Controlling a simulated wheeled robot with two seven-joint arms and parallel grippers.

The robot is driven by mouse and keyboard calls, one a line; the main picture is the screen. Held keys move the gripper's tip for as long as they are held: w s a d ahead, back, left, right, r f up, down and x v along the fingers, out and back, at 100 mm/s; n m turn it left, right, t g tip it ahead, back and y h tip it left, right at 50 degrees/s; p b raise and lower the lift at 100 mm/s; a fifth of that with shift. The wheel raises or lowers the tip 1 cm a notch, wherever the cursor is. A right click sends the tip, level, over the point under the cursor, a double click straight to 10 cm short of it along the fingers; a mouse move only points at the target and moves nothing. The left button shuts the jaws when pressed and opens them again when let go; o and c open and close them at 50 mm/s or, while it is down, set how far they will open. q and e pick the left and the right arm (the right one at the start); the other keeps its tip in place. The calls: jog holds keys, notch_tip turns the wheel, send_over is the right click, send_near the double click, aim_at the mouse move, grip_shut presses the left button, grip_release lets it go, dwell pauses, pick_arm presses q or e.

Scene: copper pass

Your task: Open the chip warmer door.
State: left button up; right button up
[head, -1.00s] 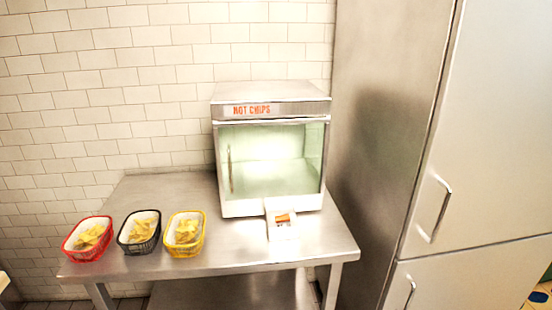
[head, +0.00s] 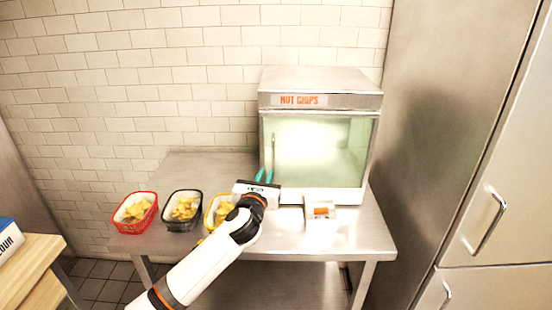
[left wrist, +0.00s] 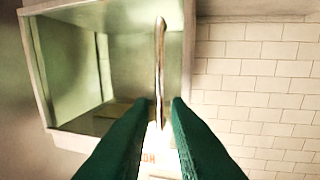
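The chip warmer (head: 320,88) is a steel box with a "HOT CHIPS" sign, standing at the right of the steel table. Its glass door (head: 325,150) looks shut, with a thin upright handle (head: 273,152) at the left side. My left gripper (head: 264,176) is at the lower end of the handle, its teal fingers pointing at the warmer. In the left wrist view the fingers (left wrist: 162,100) are apart and the handle (left wrist: 160,55) lines up with the gap between them. I cannot tell whether they touch it. My right gripper is not in view.
Red (head: 135,212), black (head: 183,210) and yellow (head: 214,211) baskets of chips stand on the table (head: 205,165); my left arm partly covers the yellow one. A small white item with an orange label (head: 321,212) lies before the warmer. A tall steel cabinet (head: 450,120) stands at right.

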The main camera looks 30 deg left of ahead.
aim_at(273, 161)
pick_arm(q)
jog(key=x, duration=0.9)
jog(key=shift+w+f+p, duration=0.15)
jog(key=shift+p, duration=0.25)
grip_shut()
